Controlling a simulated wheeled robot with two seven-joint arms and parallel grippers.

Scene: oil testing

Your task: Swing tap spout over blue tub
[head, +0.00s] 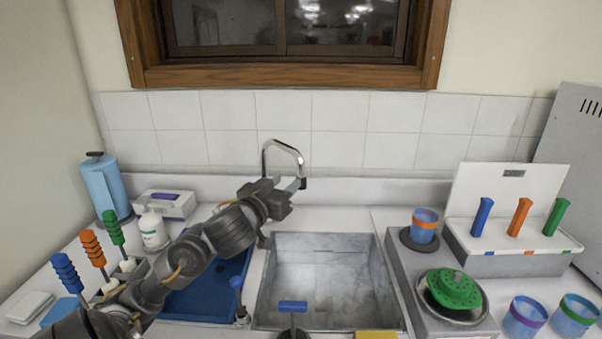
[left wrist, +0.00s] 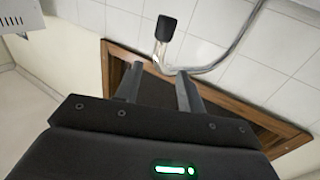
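The chrome tap spout (head: 284,146) arches up behind the sink, and its black tip (head: 302,183) hangs toward the grey basin (head: 322,280) side. The spout also shows in the left wrist view (left wrist: 208,68), with its black tip (left wrist: 165,28) just beyond the fingers. The blue tub (head: 205,300) lies left of the grey basin, partly hidden under my left arm. My left gripper (head: 294,184) is close to the spout's tip. In the left wrist view its two fingers (left wrist: 160,69) stand apart with nothing between them. My right gripper does not show.
A blue-handled lever (head: 293,307) stands at the basin's front, another (head: 238,285) between tub and basin. Colored-handled tools (head: 90,245), a white bottle (head: 153,231) and a blue roll (head: 106,187) stand left.

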